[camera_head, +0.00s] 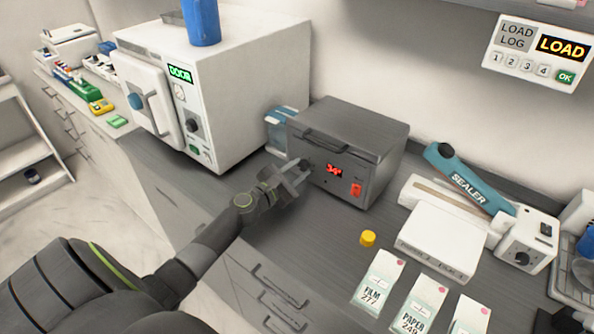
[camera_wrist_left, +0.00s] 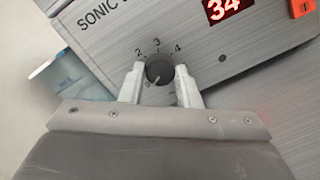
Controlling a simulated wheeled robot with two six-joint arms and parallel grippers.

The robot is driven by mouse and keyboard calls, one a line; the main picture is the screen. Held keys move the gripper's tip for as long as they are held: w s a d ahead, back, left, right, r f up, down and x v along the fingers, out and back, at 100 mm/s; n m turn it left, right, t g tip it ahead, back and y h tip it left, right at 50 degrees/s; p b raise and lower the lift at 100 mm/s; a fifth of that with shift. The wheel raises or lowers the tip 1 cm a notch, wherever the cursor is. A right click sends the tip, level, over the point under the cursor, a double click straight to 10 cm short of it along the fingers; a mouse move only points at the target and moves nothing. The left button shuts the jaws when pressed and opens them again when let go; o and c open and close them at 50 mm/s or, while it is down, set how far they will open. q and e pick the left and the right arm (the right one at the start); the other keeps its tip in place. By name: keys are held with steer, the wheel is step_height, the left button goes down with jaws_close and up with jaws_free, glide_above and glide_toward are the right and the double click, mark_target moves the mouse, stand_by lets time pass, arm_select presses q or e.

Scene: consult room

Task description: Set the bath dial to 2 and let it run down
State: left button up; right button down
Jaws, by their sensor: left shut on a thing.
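The sonic bath (camera_head: 392,150) is a grey metal box with a lid, standing on the dark counter. Its red display (camera_head: 334,170) reads 34, also large in the left wrist view (camera_wrist_left: 228,8). The bath dial (camera_wrist_left: 159,69) is a dark round knob, with 2, 3 and 4 printed around its upper side. Its pale pointer line points down and slightly left, toward a small mark that looks like 0. My left gripper (camera_head: 302,174) is at the bath's front panel, its two pale fingers (camera_wrist_left: 160,76) shut on the dial from both sides.
A white autoclave (camera_head: 235,85) stands left of the bath, with a blue cup (camera_head: 201,25) on top. A red switch (camera_head: 356,189) is on the bath's front. A yellow cap (camera_head: 368,238), a sealer (camera_head: 440,240) and pouch packs (camera_head: 379,281) lie to the right.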

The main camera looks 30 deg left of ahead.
arm_select(q)
steer(key=shift+m, duration=0.4)
steer(key=m, duration=0.3)
steer(key=shift+m, duration=0.3)
steer(key=m, duration=0.5)
steer(key=shift+g+b, duration=0.3)
steer(key=m, duration=0.4)
steer(key=shift+d+y, duration=0.1)
steer(key=shift+y, duration=0.3)
steer(key=shift+m+y, duration=0.3)
steer(key=shift+m, duration=2)
steer(key=shift+f, duration=0.1)
steer(key=o, duration=1)
steer(key=shift+c, duration=0.2)
